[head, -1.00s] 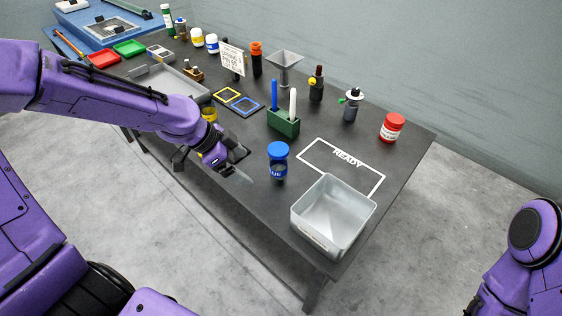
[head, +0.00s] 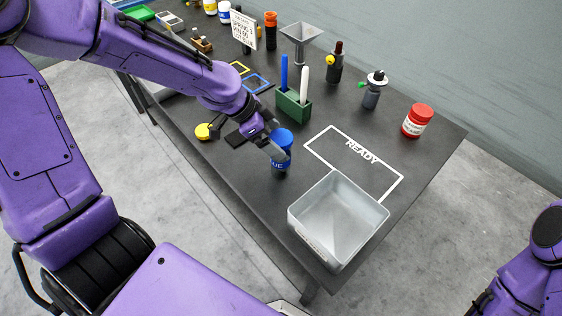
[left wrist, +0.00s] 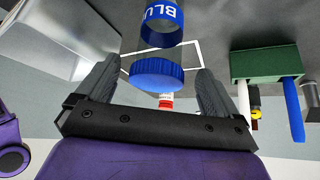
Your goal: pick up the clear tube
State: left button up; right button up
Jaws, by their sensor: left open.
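A grey bin (head: 338,216) stands right of the tube at the table's front edge. Behind it is a white outline marked READY (head: 362,152). A green holder (head: 293,104) with a blue and a white stick stands behind the tube.

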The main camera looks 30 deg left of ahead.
aim_at(285, 144)
pick_arm(q)
jog(key=x, duration=0.4)
jog(key=shift+w+d+p, duration=0.1)
jog(key=shift+d+p, duration=0.25)
jog(key=shift+d, duration=0.05)
jog(key=c, duration=1.4)
